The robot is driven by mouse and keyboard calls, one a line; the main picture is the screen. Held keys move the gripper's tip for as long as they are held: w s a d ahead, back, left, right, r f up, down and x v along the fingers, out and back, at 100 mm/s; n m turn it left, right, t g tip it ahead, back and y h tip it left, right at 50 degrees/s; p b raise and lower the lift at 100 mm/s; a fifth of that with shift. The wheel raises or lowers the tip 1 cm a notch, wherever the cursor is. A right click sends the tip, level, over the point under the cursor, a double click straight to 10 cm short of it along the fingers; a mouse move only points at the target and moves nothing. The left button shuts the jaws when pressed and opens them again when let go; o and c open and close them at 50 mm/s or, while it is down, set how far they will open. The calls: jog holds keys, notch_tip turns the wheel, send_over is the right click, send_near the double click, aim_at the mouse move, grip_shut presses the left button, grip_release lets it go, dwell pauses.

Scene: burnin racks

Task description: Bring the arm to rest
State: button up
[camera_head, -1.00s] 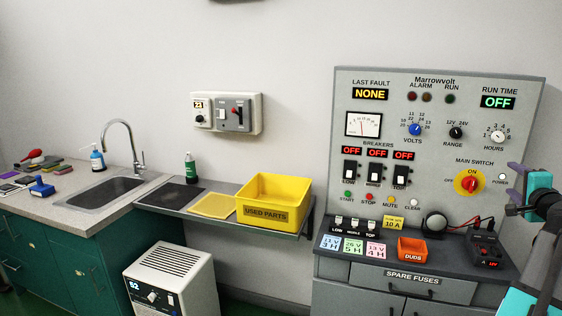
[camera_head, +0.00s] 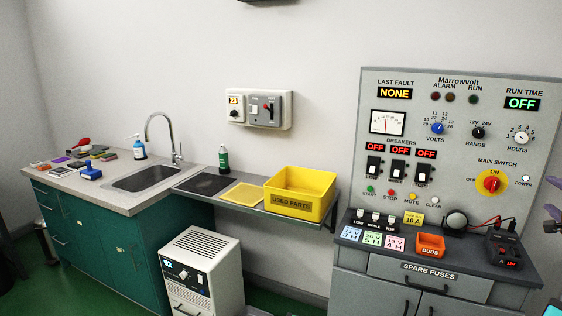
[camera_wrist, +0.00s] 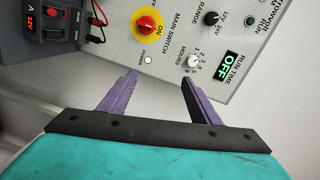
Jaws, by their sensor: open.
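My gripper (camera_wrist: 160,82) shows in the wrist view with two purple fingers spread apart and nothing between them. Beyond the fingertips is the grey control panel (camera_wrist: 172,40) with its red and yellow main switch (camera_wrist: 148,24) and run time display (camera_wrist: 229,66) reading OFF. In the head view only a sliver of my gripper shows at the right edge, beside the panel (camera_head: 455,105). The fingers look clear of the panel. Most of my arm is out of the head view.
A grey bench (camera_head: 385,255) with an orange duds bin (camera_head: 430,245) and a black meter (camera_head: 503,247) stands below the panel. Left are a yellow used parts bin (camera_head: 300,200), a white unit (camera_head: 203,268) and a sink counter (camera_head: 100,190). Green floor (camera_head: 80,290) shows lower left.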

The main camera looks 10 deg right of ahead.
jog(key=w+a+f+n+g+y, duration=0.2)
jog(key=w+a+f+n+y, duration=0.5)
jog(key=w+a+f, duration=1.35)
jog(key=a+f+n+g+y, duration=0.1)
jog(key=a+f+n+g, duration=0.15)
jog(key=a+f, duration=0.7)
jog(key=a+f+n+g+y, duration=0.25)
jog(key=a+f, duration=0.35)
jog(key=a, duration=0.6)
jog(key=a+f+n+g+y, duration=0.1)
jog(key=a+f+n, duration=0.2)
jog(key=a+f, duration=0.65)
jog(key=s+a+f+n+g+h, duration=0.1)
jog(key=s+a+f+n+g, duration=0.2)
jog(key=a, duration=0.4)
jog(key=s+a+f+n+g, duration=0.1)
jog(key=s+a+f+n, duration=0.1)
jog(key=s+a+f, duration=0.4)
jog(key=s+a+f+n+g+h, duration=0.1)
jog(key=s+a+f+n+g, duration=0.2)
jog(key=a, duration=0.5)
jog(key=s+f+g+b, duration=0.4)
jog(key=s+f+b, duration=0.1)
jog(key=s+f, duration=1.8)
jog(key=s, duration=0.3)
jog(key=shift+d+f, duration=0.3)
jog(key=shift+d, duration=0.1)
